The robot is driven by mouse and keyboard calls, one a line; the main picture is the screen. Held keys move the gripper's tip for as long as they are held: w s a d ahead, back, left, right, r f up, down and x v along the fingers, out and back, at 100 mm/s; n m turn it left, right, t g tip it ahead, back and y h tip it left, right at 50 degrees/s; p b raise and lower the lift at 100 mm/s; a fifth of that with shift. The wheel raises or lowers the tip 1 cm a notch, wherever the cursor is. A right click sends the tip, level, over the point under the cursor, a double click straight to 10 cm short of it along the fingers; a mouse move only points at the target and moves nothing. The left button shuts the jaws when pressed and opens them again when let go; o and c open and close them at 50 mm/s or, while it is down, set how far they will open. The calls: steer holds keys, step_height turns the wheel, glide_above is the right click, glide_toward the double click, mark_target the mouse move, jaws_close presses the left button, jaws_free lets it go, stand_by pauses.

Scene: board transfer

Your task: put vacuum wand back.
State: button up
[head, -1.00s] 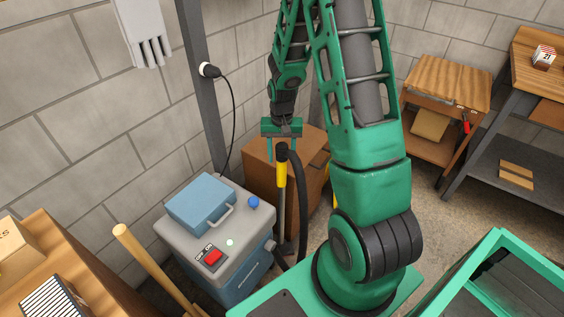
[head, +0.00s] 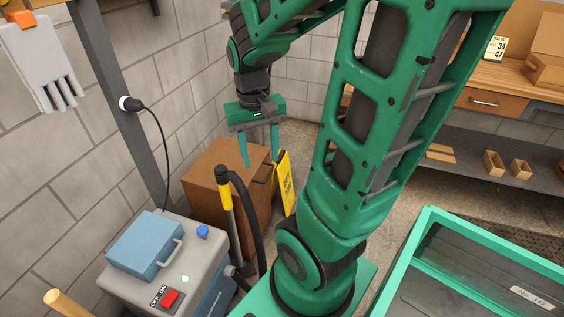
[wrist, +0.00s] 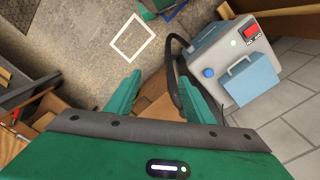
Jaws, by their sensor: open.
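The vacuum wand (head: 227,200) has a black top, a yellow grip and a grey tube. It stands upright beside the grey vacuum unit (head: 205,262), at the unit's right side. A black hose (head: 250,215) curves down from the wand's top. The wand's lower end is partly hidden, and I cannot tell how it is seated. My gripper (head: 261,161) is open and empty, above the wand and to its right in the picture, apart from it. In the wrist view the open fingers (wrist: 158,84) have nothing between them, and the hose (wrist: 175,75) shows beyond the right finger.
A blue case (head: 146,245) sits on the unit near a red switch (head: 170,299). A brown cabinet (head: 215,180) and a yellow sign (head: 286,182) stand behind the wand. A green-rimmed bin (head: 428,225) is at right. The wrist view shows a white floor square (wrist: 133,38).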

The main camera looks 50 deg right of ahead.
steer(key=s+a+r, duration=0.1)
steer(key=s+r, duration=0.2)
steer(key=s, duration=0.6)
steer(key=shift+a+y, duration=0.15)
steer(key=shift+y, duration=0.25)
steer(key=shift+s, duration=0.15)
steer(key=shift+w+f, duration=0.3)
steer(key=shift+w, duration=0.15)
